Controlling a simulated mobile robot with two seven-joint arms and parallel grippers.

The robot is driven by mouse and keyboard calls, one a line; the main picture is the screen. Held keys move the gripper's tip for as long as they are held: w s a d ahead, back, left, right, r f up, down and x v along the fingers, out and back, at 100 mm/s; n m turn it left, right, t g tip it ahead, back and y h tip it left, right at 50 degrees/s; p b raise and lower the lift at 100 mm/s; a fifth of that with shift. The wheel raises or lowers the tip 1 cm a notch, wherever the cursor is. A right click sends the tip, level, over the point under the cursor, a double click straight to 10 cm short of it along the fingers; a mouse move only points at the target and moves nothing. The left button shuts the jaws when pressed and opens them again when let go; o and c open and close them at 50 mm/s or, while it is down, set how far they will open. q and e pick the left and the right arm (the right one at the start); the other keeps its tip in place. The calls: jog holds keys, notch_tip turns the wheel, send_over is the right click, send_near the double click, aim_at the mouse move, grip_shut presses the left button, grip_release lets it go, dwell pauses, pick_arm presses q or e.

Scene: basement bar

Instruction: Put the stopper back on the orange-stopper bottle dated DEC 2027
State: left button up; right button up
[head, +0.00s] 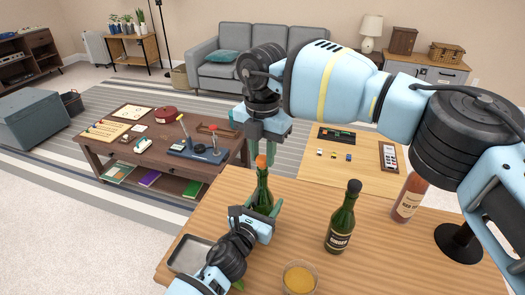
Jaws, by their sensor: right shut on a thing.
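A green bottle (263,187) stands upright near the wooden counter's left side, its lower body hidden by my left gripper. An orange stopper (261,161) is at its mouth; I cannot tell whether it is seated or just above. My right gripper (262,152) points down from above, its fingertips shut on the stopper. My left gripper (263,207) reaches in from the lower left with its fingers around the bottle's body, apparently closed on it. No date is readable on this bottle.
On the counter (305,205) stand a dark-stoppered green bottle (341,222), a pinkish bottle (409,198), a bowl of yellow contents (299,279) and a grey tray (188,256). A low table (226,165) with small items stands behind left. The counter between the bottles is clear.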

jog(key=shift+f, duration=0.6)
jog(key=o, duration=1)
jog(key=shift+o, duration=0.2)
notch_tip(320, 180, up, 12)
pick_arm(q)
jog(key=o, duration=1.5)
jog(key=shift+c, duration=0.2)
